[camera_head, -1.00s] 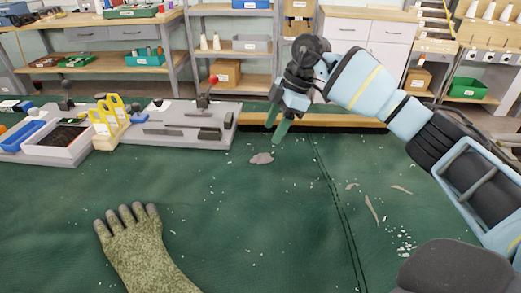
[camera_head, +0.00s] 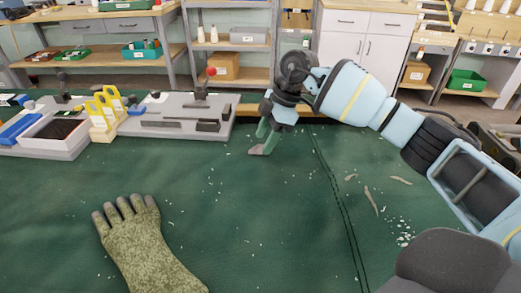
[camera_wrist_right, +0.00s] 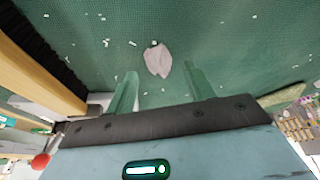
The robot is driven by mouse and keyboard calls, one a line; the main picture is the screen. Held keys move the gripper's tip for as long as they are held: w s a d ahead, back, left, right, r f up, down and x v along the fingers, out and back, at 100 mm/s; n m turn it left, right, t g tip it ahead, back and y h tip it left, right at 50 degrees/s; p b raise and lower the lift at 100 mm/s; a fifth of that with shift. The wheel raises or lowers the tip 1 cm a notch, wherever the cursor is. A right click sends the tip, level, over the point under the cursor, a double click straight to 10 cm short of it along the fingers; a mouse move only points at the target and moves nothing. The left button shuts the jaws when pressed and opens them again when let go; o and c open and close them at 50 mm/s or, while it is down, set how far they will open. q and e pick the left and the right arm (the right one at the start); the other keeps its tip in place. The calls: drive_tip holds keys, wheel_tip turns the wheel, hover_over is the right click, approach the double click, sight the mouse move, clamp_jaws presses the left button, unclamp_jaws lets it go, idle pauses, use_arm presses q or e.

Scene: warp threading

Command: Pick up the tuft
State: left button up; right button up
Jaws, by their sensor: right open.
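The tuft is a small pale grey-pink clump lying on the green cloth. In the head view the tuft (camera_head: 256,151) is just at the tips of my right gripper (camera_head: 267,140), partly covered by a finger. In the right wrist view the tuft (camera_wrist_right: 157,60) sits in the gap between the green fingertips (camera_wrist_right: 160,72) and a little past them, touching neither finger visibly. The right gripper is open and empty, pointing down over the cloth. My left gripper is not in view.
A mottled green glove (camera_head: 150,245) lies at the front left. Grey fixtures (camera_head: 180,118) with yellow holders (camera_head: 103,110) stand at the back left. Thin pale scraps (camera_head: 371,200) and white bits (camera_head: 404,235) lie on the right. The middle cloth (camera_head: 230,200) is mostly clear.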

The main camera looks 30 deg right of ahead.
drive_tip(key=shift+x, duration=1)
drive_tip(key=c, duration=1.1)
